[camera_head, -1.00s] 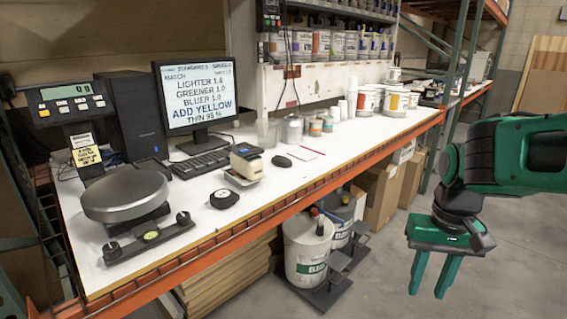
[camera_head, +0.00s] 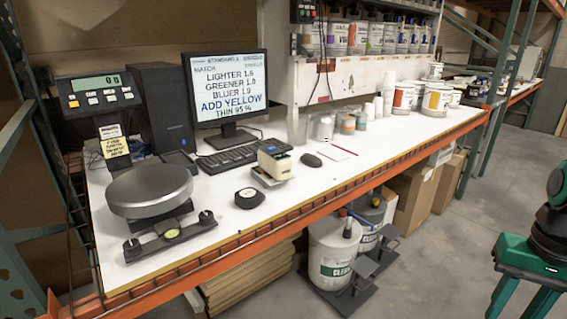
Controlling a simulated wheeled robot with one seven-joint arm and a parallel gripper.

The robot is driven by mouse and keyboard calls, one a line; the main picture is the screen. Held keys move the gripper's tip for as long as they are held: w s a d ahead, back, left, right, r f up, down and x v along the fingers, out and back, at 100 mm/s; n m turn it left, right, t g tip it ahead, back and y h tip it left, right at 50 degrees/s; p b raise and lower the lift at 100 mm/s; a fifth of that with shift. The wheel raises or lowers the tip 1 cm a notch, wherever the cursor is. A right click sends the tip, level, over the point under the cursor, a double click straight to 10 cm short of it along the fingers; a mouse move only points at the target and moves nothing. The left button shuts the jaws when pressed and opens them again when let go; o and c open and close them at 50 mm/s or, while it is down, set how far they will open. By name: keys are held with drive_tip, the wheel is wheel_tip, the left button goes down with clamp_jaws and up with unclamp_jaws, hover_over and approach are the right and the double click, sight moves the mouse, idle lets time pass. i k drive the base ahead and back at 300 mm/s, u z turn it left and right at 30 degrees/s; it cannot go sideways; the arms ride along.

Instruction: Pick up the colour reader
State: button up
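A small cream and black boxy device, which looks like the colour reader (camera_head: 276,153), sits on the white bench top (camera_head: 215,220). It is in front of the keyboard, with a pale flat piece at its base. My gripper (camera_head: 520,300) is at the lower right edge of the view, green, with two fingers hanging down and spread apart. It is empty, out over the floor, well to the right of the device and clear of the bench. The fingertips are near or past the bottom of the picture.
A round black tape-like object (camera_head: 249,197) lies left of the device, a mouse (camera_head: 312,160) right of it. A scale (camera_head: 150,190) stands at left, a monitor (camera_head: 228,90) behind. Small cups (camera_head: 347,124) stand further right. An orange beam (camera_head: 310,207) edges the bench; pails (camera_head: 331,250) stand below.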

sight(278, 165)
drive_tip(key=i, duration=0.9)
drive_tip(key=u, duration=0.05)
